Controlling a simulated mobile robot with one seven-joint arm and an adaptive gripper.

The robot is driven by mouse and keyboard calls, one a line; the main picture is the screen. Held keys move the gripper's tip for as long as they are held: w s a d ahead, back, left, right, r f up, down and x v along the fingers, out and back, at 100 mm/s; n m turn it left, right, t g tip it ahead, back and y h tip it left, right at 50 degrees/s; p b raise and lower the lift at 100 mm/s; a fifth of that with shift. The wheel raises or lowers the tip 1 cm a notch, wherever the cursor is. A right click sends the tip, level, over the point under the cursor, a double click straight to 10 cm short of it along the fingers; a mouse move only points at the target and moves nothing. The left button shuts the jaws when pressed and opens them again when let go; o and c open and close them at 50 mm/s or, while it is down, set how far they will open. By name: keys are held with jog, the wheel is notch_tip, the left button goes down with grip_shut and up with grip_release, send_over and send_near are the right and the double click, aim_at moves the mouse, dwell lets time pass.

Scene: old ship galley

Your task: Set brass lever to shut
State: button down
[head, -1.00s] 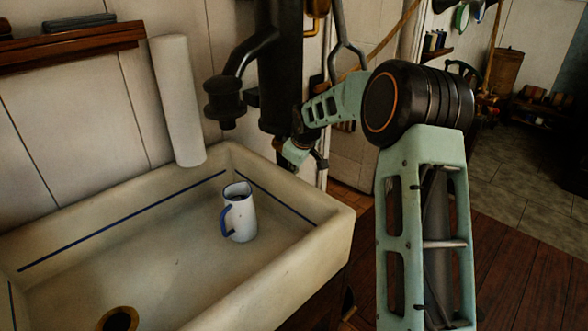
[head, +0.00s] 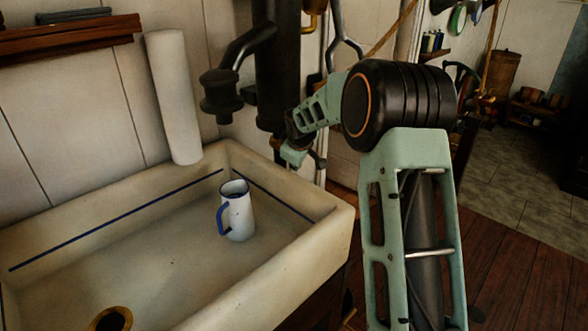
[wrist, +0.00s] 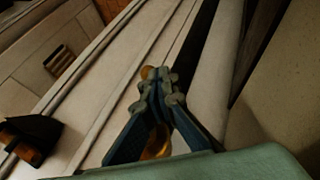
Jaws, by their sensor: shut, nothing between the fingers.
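In the wrist view a brass-coloured piece (wrist: 157,147), likely the brass lever, shows behind and between my gripper's fingers. A small rounded bit of brass also shows just beyond the fingertips. The fingers hide most of its shape, so I cannot tell its setting or whether they touch it. My gripper (wrist: 162,76) is shut with nothing held. In the head view my gripper (head: 293,155) is small and partly hidden, beside the lower end of the black pump (head: 272,70) and above the sink's back right corner. I cannot make out the lever there.
A pale sink (head: 300,262) fills the lower left, with a white mug with a blue handle (head: 238,212) inside. A white roll (head: 173,100) leans at the back wall. A black spout (head: 222,85) hangs over the sink. Wooden floor (head: 500,262) lies clear at right.

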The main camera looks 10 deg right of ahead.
jog(key=w+d+h+b, duration=0.1)
jog(key=b, duration=0.2)
jog(key=shift+w+d+r+t, duration=0.1)
jog(key=shift+d+t, duration=0.3)
jog(key=shift+w+d+r+b, duration=0.2)
jog(key=shift+d+r+b, duration=0.05)
jog(key=shift+b, duration=0.6)
jog(key=shift+w+d+r+n+t+h+b, duration=0.2)
jog(key=shift+n+t+h+b, duration=0.25)
jog(key=shift+b, duration=0.4)
jog(key=shift+w+d+r+b, duration=0.1)
jog(key=shift+d+r+b, duration=0.15)
jog(key=shift+b, duration=0.85)
jog(key=shift+w+d+r+t+h+b, duration=0.1)
jog(key=shift+r+t+h+b, duration=0.2)
jog(key=shift+t+h+b, duration=0.45)
jog(key=shift+w+d+r+b, duration=0.15)
jog(key=shift+r+b, duration=0.2)
jog(key=shift+b, duration=0.55)
dwell(2.8)
